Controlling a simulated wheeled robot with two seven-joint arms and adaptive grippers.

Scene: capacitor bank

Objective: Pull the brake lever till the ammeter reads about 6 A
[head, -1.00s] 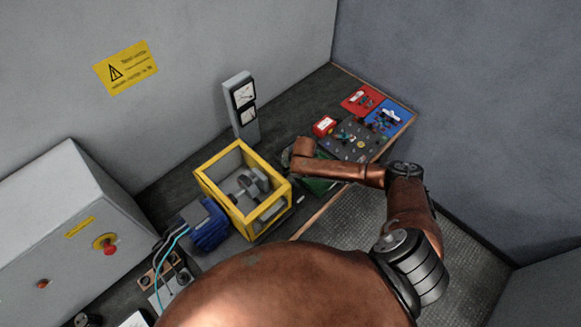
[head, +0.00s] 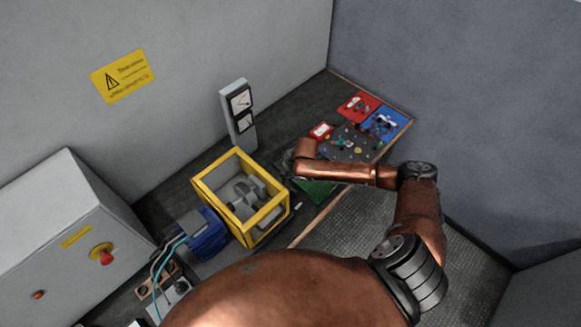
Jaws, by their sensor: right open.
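A grey upright meter stand (head: 238,115) at the back of the bench carries two white-faced dials, an upper dial (head: 241,101) and a lower dial (head: 245,122). Their needles and scales are too small to read, and I cannot tell which is the ammeter. My right gripper (head: 287,163) is open, pointing down behind my copper wrist, and mostly hidden by it. It is just right of the yellow-framed box (head: 263,222) and beside a green part (head: 316,188). I cannot make out the brake lever; it may be behind my wrist. My left gripper is out of view.
A blue motor (head: 208,240) adjoins the yellow-framed box. A grey cabinet (head: 60,220) with a red emergency button (head: 103,254) stands at left. A red tray (head: 357,107) and blue tray (head: 388,120) lie at the bench's far right, near its wooden edge (head: 323,213).

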